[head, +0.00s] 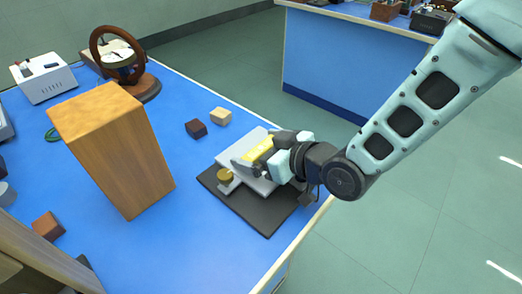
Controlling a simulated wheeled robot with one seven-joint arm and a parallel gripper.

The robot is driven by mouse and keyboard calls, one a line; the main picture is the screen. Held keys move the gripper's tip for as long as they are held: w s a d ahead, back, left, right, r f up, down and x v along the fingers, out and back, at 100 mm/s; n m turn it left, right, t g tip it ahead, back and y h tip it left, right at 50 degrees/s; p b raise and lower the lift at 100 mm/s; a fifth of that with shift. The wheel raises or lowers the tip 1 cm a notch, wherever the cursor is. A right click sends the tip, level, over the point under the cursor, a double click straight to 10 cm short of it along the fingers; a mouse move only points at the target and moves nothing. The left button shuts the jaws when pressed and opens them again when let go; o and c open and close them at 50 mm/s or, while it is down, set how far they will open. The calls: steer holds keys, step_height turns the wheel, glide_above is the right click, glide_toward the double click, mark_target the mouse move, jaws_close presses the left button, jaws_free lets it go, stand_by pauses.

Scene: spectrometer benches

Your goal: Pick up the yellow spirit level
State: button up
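The yellow spirit level (259,150) lies on a light grey block (246,138) that stands on a black mat (259,217) near the bench's right edge. My gripper (262,157) comes in from the right, low over the block, with its fingers at the level. The fingers and hand hide part of the level. The gap between the fingers is too small to make out, so I cannot tell whether they grip it. A brass knob (225,175) sits at the block's near left corner.
A tall wooden block (112,145) stands left of the mat. Two small cubes, dark (196,128) and tan (221,116), lie behind the mat. Blue bench (190,205) is bare between block and mat.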

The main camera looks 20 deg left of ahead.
steer(key=c, duration=0.6)
steer(key=shift+r, duration=0.15)
steer(key=shift+c, duration=0.2)
